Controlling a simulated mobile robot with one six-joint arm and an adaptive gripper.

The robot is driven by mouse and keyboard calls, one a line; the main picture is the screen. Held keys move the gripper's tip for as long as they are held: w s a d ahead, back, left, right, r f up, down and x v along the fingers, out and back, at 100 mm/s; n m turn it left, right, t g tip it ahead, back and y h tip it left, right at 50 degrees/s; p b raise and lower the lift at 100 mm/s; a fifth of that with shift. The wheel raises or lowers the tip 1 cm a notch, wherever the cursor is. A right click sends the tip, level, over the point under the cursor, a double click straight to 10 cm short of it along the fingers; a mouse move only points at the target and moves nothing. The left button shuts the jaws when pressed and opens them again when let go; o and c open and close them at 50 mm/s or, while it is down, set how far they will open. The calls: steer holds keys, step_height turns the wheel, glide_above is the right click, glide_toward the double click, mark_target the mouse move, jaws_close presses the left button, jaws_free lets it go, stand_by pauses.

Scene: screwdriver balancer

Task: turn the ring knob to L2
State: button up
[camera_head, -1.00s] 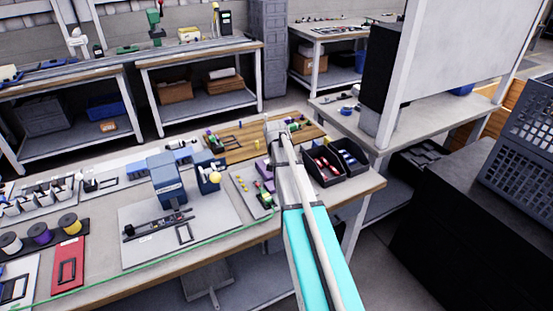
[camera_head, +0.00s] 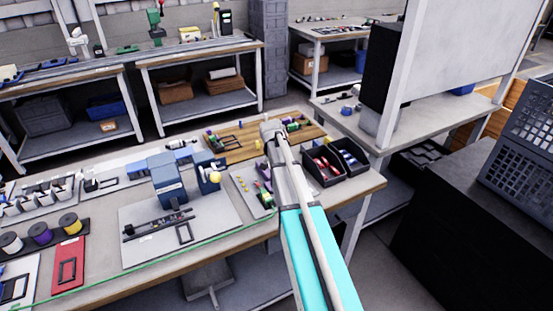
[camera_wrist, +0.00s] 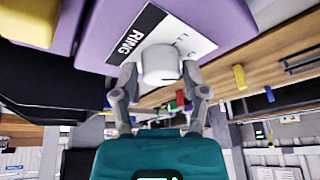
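The purple box (camera_wrist: 95,35) fills the upper left of the wrist view, its white label reading RING. The white round ring knob (camera_wrist: 160,65) sits on the label's face, with small marks on the label beside it. My gripper (camera_wrist: 160,73) has one finger on each side of the knob, fingers spread, with what looks like a thin gap on each side; contact is not clear. In the head view my arm covers the knob, and a purple piece of the box (camera_head: 262,169) shows left of the arm. I cannot read the knob's setting.
Black bins (camera_head: 322,165) with red and blue items stand right of my arm on the bench. A wooden board (camera_head: 225,150) with small coloured parts lies behind. A blue device (camera_head: 167,178) stands on a grey plate to the left.

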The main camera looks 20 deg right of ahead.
steer(key=shift+o, duration=0.7)
steer(key=shift+n, duration=0.4)
